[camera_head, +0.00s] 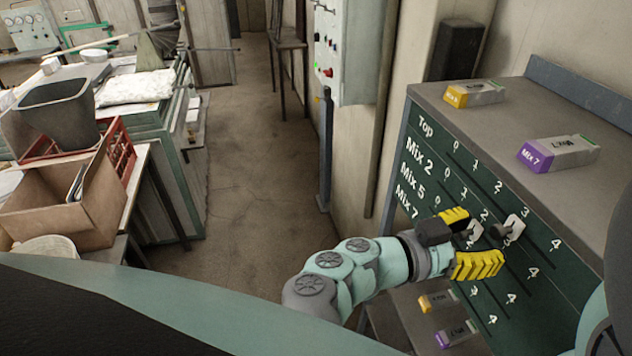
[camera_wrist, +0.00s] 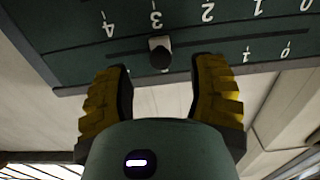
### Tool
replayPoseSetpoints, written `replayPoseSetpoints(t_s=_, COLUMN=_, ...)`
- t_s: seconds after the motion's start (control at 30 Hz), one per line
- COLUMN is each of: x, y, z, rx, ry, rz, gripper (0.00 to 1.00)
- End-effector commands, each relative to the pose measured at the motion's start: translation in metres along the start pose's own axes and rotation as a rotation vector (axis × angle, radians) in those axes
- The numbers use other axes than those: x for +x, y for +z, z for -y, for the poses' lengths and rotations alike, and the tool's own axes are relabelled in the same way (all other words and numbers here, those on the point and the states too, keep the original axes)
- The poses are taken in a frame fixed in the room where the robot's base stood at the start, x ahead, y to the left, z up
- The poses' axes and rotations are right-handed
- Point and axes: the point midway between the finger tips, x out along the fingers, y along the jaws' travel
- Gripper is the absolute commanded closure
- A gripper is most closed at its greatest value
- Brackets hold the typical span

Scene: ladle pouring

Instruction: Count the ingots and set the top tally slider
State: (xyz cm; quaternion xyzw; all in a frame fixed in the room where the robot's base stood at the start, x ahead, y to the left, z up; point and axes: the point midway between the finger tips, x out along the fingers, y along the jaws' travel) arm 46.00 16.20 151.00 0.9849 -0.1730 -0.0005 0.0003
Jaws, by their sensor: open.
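The dark green tally board (camera_head: 575,290) has rows labelled Top, Mix 2, Mix 5 and Mix 7, with numbers 0 to 4. A pale slider (camera_head: 514,224) with a dark knob stands out around the 3 area; its exact row is unclear. A second slider (camera_head: 475,229) is partly behind my gripper (camera_head: 482,241). My gripper is open at the board. In the wrist view the board is upside down, and a slider knob (camera_wrist: 159,54) lies just beyond the fingertips, between their lines. Ingots lie above: one yellow-ended (camera_head: 474,94), one purple-ended marked Mix 7 (camera_head: 560,153).
A yellow-ended ingot (camera_head: 438,301) and a purple-ended one (camera_head: 457,333) lie on the lower shelf (camera_head: 405,316). A grey control box (camera_head: 350,50) hangs on the wall behind. A cardboard box (camera_head: 65,205) and a dark bucket (camera_head: 57,113) stand at left. The floor (camera_head: 258,150) between is clear.

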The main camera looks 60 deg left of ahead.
Motion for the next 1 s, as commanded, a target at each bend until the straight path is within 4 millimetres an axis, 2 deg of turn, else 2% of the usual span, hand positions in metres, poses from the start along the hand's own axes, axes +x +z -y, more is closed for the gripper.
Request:
replayPoseSetpoints(t_s=0.1, x=0.021, y=-0.001, z=-0.003, rx=-0.001, ry=0.011, rz=-0.001, gripper=0.43)
replayPoseSetpoints(t_s=0.3, x=0.038, y=-0.001, z=-0.001, rx=0.001, ry=0.006, rz=-0.002, gripper=0.43)
replayPoseSetpoints(t_s=0.67, x=0.042, y=0.000, z=0.000, rx=0.001, ry=0.002, rz=-0.001, gripper=0.43)
replayPoseSetpoints(t_s=0.7, x=0.042, y=0.000, z=0.000, rx=0.001, ry=0.002, rz=-0.001, gripper=0.40)
replayPoseSetpoints(t_s=1.0, x=0.042, y=0.000, z=0.000, rx=0.001, ry=0.001, rz=-0.001, gripper=0.71)
